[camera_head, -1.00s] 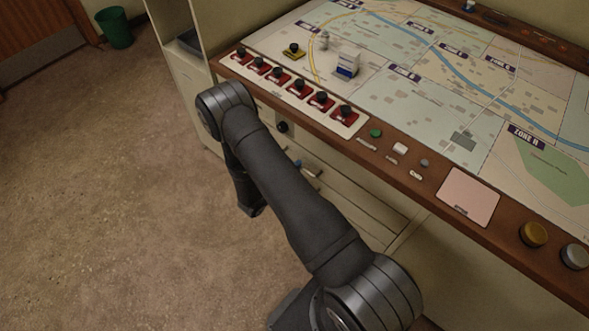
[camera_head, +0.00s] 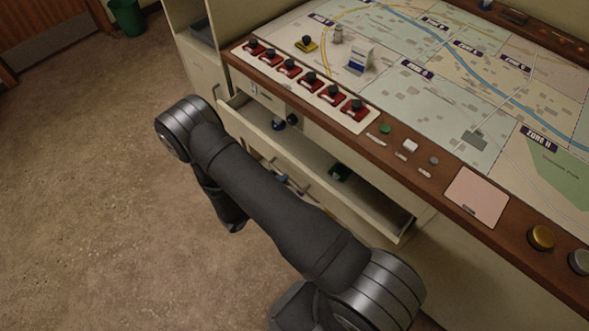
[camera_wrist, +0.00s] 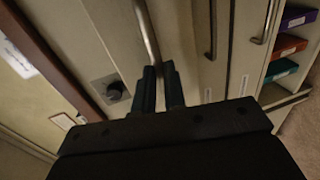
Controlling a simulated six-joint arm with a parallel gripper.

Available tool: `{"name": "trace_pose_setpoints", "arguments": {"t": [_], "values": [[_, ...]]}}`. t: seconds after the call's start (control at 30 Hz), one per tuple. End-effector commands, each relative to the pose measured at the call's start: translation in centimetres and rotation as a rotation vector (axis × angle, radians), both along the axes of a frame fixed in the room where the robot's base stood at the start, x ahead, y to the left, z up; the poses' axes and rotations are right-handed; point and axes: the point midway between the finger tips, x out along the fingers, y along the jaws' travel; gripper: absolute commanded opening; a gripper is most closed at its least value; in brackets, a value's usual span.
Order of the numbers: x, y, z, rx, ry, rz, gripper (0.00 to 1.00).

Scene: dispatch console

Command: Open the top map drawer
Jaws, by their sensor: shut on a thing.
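The top map drawer (camera_head: 395,228) is pulled out from under the console in the head view. My gripper (camera_wrist: 162,84) is shut on the drawer's metal bar handle (camera_wrist: 147,30) in the wrist view. In the head view, my arm crosses in front of the drawer and hides much of its front; only small bluish fingertips (camera_head: 283,178) show beyond the arm.
The console top (camera_head: 440,185) with its map and red switches overhangs the drawer. A dark round knob (camera_head: 292,118) is beneath its edge. Other bar handles (camera_wrist: 212,30) and a shelf with coloured binders (camera_wrist: 283,45) show in the wrist view. Open floor (camera_head: 90,200) lies to the left.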

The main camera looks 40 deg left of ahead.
Motion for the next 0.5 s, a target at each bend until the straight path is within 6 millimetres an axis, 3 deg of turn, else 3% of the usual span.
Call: {"name": "trace_pose_setpoints", "arguments": {"t": [0.03, 0.2, 0.5], "values": [[-1.6, 0.1, 0.0, -0.001, 0.0, 0.007, 0.0], [-5.9, 0.1, 0.0, 0.0, 0.0, 0.006, 0.0], [-11.3, 0.0, 0.0, 0.001, -0.001, 0.003, 0.0]]}}
